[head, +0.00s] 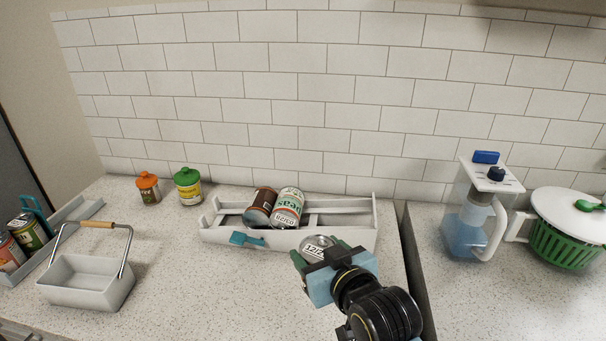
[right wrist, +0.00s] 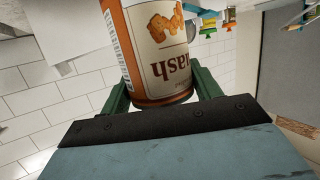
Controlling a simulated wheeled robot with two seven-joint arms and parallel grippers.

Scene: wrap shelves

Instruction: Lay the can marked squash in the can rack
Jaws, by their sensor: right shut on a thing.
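The can marked squash shows in the right wrist view (right wrist: 155,45), with an orange and cream label that reads "ash" upside down. In the head view only its silver end (head: 317,246) shows clearly, stamped with a date. My right gripper (head: 318,256) is shut on it, with green fingers on both sides. The can rack (head: 345,239) is a pale tray by the wall. A brown-red can (head: 259,207) and a white-green can (head: 288,207) lie side by side in it. The held can is at the rack's front edge, right of them; I cannot tell whether they touch. My left gripper is out of view.
An orange-lidded jar (head: 148,188) and a green-lidded jar (head: 188,186) stand behind left. A handled basket (head: 87,284) and a tray of cans (head: 82,211) are left. A blender (head: 474,222) and a green colander (head: 562,242) stand right, past a counter gap.

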